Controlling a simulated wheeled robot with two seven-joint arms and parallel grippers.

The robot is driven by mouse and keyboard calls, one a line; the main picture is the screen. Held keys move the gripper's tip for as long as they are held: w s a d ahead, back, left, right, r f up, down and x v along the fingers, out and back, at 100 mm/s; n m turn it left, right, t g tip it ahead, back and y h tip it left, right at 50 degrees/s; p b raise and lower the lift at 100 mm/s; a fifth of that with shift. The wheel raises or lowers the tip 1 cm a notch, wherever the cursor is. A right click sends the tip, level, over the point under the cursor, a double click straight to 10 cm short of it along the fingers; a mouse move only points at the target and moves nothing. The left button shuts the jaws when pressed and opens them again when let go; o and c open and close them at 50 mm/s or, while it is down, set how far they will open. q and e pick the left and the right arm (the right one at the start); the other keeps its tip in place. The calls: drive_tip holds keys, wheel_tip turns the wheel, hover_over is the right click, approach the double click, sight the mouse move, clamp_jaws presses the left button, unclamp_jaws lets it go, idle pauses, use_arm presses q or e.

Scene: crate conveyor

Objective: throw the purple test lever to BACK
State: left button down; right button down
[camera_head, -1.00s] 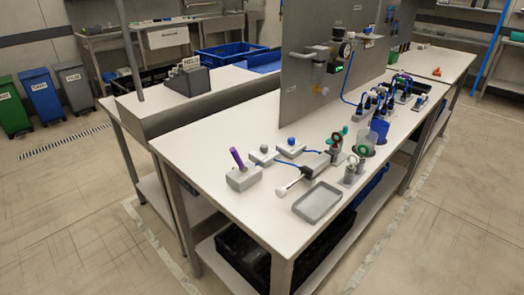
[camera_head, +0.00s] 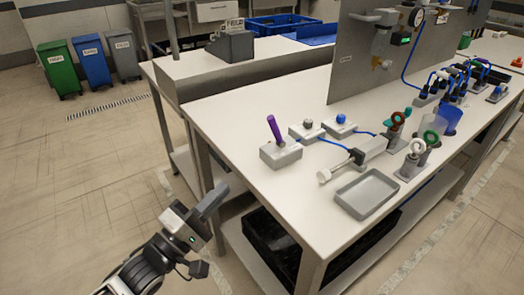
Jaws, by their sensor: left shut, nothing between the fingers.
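The purple test lever (camera_head: 274,129) stands up from a light grey base block (camera_head: 281,154) near the left edge of the white workbench. Its handle leans to the left in the picture. My left gripper (camera_head: 217,197) is shut and empty, low in front of the bench's left edge. It is apart from the lever, below and to the left of it. My right gripper is not in view.
Two small button boxes (camera_head: 306,130) and a grey cylinder with a white rod (camera_head: 352,160) sit right of the lever. A grey tray (camera_head: 366,193) lies at the front. A grey upright panel (camera_head: 370,60) stands behind. Bare bench top lies left of the lever.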

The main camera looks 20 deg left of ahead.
use_arm(q)
drive_tip(key=r+n+h, duration=0.1)
drive_tip(key=p, duration=0.1)
approach(276, 132)
drive_tip(key=shift+t, duration=0.3)
drive_tip(key=x, duration=0.5)
drive_tip(key=shift+w+a+r, duration=0.25)
drive_tip(key=shift+w+r, duration=0.05)
drive_tip(key=shift+r, duration=0.15)
drive_tip(key=shift+w+d+r, duration=0.15)
drive_tip(key=shift+w+d, duration=0.05)
drive_tip(key=shift+w, duration=0.2)
